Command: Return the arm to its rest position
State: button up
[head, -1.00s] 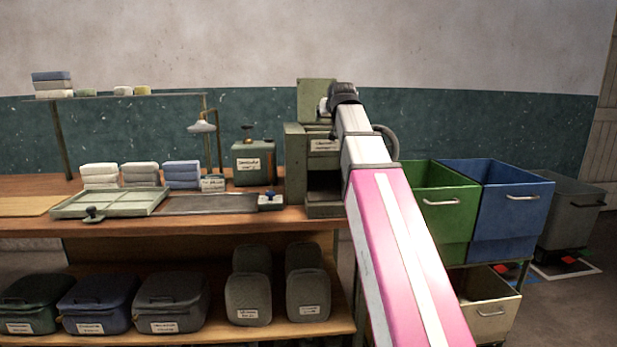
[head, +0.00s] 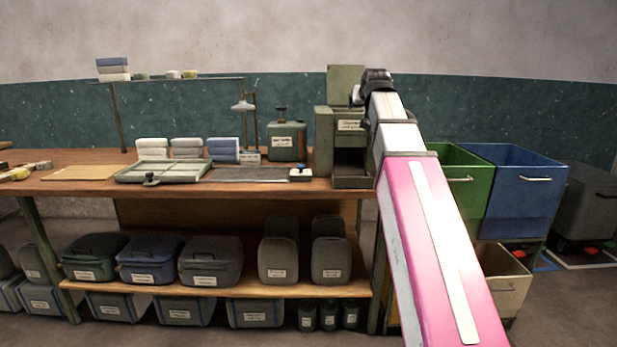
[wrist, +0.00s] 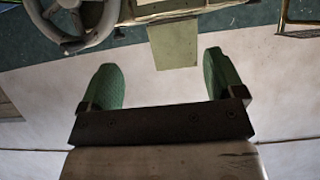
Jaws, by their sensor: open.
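My arm, with a pink and white link, reaches up and forward across the right half of the head view. Its dark wrist end is in front of the grey-green machine (head: 325,140) at the bench's right end, and the fingers cannot be made out there. In the wrist view my gripper (wrist: 162,85) shows two green fingers spread wide apart with nothing between them. Past the fingertips are a pale wall, a grey handwheel (wrist: 75,22) and a greenish panel (wrist: 174,45).
The wooden workbench (head: 75,187) holds a pale divided tray (head: 150,173), folded stacks (head: 223,149) and a labelled canister (head: 287,142). Lidded bins (head: 150,260) fill its lower shelf. Green (head: 462,190) and blue (head: 525,190) bins stand right of my arm. Floor shows at lower right.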

jog(key=s+f+g, duration=0.3)
jog(key=f, duration=1.4)
jog(key=s+f+g, duration=0.3)
jog(key=f, duration=1.4)
jog(key=s+f+g, duration=0.3)
jog(key=s+f, duration=0.7)
jog(key=f, duration=0.4)
jog(key=s+f+g, duration=0.3)
jog(key=s+f, duration=0.7)
jog(key=f, duration=0.3)
jog(key=shift+s+f+g, duration=0.15)
jog(key=shift+f+g, duration=0.25)
